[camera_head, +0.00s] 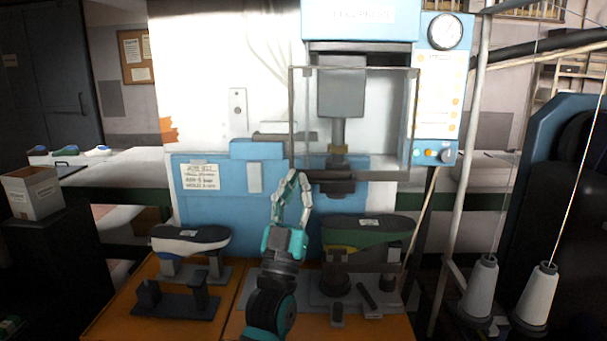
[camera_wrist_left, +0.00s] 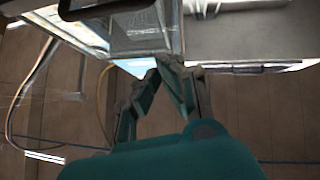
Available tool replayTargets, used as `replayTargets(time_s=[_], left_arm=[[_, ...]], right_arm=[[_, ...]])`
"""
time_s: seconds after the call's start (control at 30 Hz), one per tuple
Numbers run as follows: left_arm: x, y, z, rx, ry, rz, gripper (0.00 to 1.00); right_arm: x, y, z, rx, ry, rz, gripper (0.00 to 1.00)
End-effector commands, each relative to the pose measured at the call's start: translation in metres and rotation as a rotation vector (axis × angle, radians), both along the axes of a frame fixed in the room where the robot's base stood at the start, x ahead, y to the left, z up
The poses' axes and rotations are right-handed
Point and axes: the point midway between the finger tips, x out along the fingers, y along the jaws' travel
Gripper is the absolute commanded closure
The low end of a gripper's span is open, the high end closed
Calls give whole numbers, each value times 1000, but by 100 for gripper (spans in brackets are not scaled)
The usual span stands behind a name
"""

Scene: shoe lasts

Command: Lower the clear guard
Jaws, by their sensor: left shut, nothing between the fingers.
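The clear guard (camera_head: 382,175) is a see-through panel in a thin grey frame on the front of the blue and white press. It hangs in front of the press head (camera_head: 341,95), its lower bar well above the green shoe last (camera_head: 368,230). My left gripper (camera_head: 298,176) is shut and empty, fingers pointing up, at the lower left corner of the guard. In the left wrist view the fingertips (camera_wrist_left: 165,64) meet close under the guard's edge (camera_wrist_left: 135,30); I cannot tell whether they touch it. My right gripper is not in view.
A white and dark shoe last (camera_head: 190,240) sits on a stand at the left of the orange bench (camera_head: 130,310). A control box with a gauge (camera_head: 445,32) is right of the guard. Thread cones (camera_head: 480,290) and a pole stand at the right. A small box (camera_head: 32,192) is far left.

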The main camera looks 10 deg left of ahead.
Motion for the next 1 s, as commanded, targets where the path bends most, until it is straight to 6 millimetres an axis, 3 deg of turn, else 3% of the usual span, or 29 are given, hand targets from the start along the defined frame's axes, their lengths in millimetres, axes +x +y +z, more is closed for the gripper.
replayTargets(time_s=[0.03, 0.17, 0.3, 0.47, 1.0], left_arm=[[8, -1, 14, 0, -2, 0, 100], [26, -2, 33, -1, 0, -1, 100], [37, -3, 9, 1, 8, 1, 100], [43, -4, -4, 0, 4, 0, 100], [45, -3, -15, 0, 3, 0, 100]], right_arm=[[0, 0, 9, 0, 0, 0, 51], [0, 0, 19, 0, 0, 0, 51], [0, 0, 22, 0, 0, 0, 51], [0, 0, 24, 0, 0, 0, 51], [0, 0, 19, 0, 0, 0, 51]])
